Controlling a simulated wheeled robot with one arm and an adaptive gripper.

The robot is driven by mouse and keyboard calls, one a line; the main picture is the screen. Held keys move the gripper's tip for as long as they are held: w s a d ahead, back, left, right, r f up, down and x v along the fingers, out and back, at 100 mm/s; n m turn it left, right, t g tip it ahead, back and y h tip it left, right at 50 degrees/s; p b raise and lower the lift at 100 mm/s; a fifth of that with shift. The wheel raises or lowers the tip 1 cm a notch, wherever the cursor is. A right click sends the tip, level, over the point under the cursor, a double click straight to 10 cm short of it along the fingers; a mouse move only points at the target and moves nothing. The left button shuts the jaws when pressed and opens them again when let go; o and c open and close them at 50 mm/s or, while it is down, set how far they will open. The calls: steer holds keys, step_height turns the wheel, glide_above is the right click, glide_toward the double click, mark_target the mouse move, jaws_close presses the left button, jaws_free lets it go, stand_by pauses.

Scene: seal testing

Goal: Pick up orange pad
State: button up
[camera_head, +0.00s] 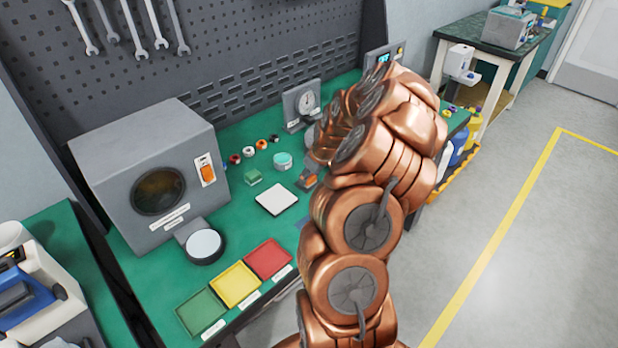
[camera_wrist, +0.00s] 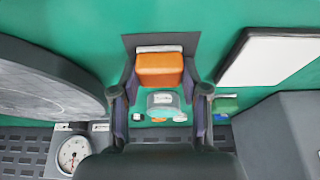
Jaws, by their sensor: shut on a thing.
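The orange pad (camera_wrist: 160,66) is a small block between the two fingers of my gripper (camera_wrist: 160,72) in the wrist view. The fingers are shut on its sides. A dark square and a pale strip show around its far edge. In the head view the orange pad (camera_head: 309,181) is a small patch at the right of the white square plate, close to the green bench top. My copper arm reaches over the bench there and hides most of my gripper. I cannot tell whether the pad touches the bench.
A white plate (camera_head: 276,199), a green block (camera_head: 252,178) and a teal round piece (camera_head: 283,160) lie nearby. Green (camera_head: 201,312), yellow (camera_head: 235,285) and red (camera_head: 268,259) trays line the front. A grey machine (camera_head: 150,180) stands left; a dial gauge (camera_head: 303,104) stands behind.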

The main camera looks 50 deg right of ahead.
steer(key=shift+d+r+b, duration=0.1)
steer(key=shift+r+b, duration=0.65)
steer(key=shift+r, duration=0.85)
steer(key=s+a+b, duration=0.1)
steer(key=s+a, duration=0.2)
steer(key=s, duration=0.1)
steer(key=s+a+r+b, duration=0.1)
steer(key=s+a+b, duration=0.1)
steer(key=s+a, duration=0.2)
steer(key=s+a+b, duration=0.1)
steer(key=s+a, duration=0.2)
steer(key=s, duration=0.1)
steer(key=shift+a+r, duration=0.3)
steer(key=shift+s, duration=0.1)
steer(key=o, duration=0.6)
steer(key=c, duration=0.5)
